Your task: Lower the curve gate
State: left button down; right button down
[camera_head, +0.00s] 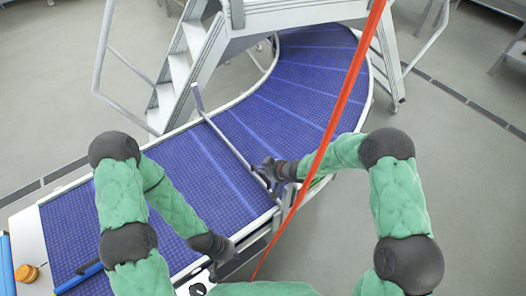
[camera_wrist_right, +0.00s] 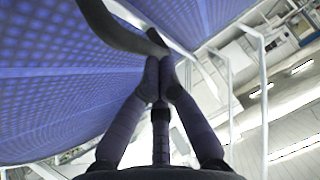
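The curve gate (camera_head: 231,146) is a thin grey bar lying across the blue conveyor belt where the curve begins, low over the belt. An upright grey post (camera_head: 197,97) stands at its far end. My right gripper (camera_head: 267,171) is at the gate's near end, by the near rail. In the right wrist view, its fingers (camera_wrist_right: 159,68) are nearly together at the tips, where a dark curved bar (camera_wrist_right: 112,30) meets them; it appears pinched between them. My left gripper (camera_head: 219,262) is low over the conveyor's near edge, away from the gate; its fingers are too small to read.
Blue belt (camera_head: 300,75) curves away under grey steps (camera_head: 180,75) and a platform. A red-orange bar (camera_head: 335,110) crosses the view diagonally in front. An orange knob (camera_head: 27,273) is at lower left. Grey floor at right is open.

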notch_tip(320, 180, up, 10)
dwell(0.6)
